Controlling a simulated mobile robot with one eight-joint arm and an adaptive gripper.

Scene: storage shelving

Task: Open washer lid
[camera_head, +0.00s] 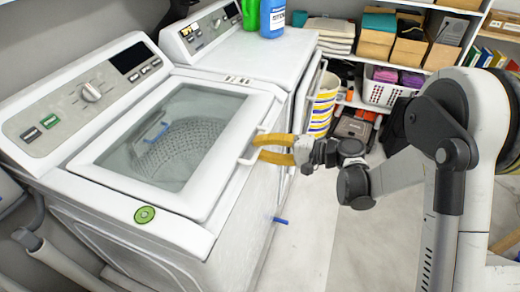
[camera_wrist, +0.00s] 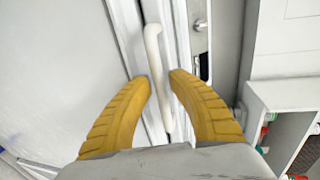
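The top-load washer (camera_head: 215,228) stands at the left with its glass lid (camera_head: 190,120) lying flat and closed; the drum shows through the glass. A white bar handle (camera_head: 243,158) sits on the lid's right front edge. My gripper (camera_head: 256,147) reaches in from the right, its yellow fingers at the handle. In the wrist view the two yellow fingertips (camera_wrist: 162,80) are apart, with the white handle (camera_wrist: 156,62) running between them. A gap shows between the fingers, and I cannot tell whether either touches the handle.
A second white machine (camera_head: 250,50) stands behind the washer, with a green and a blue bottle (camera_head: 272,18) on top. Shelves with boxes and a white basket (camera_head: 385,92) stand at the back. Clear floor (camera_head: 325,235) lies right of the washer.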

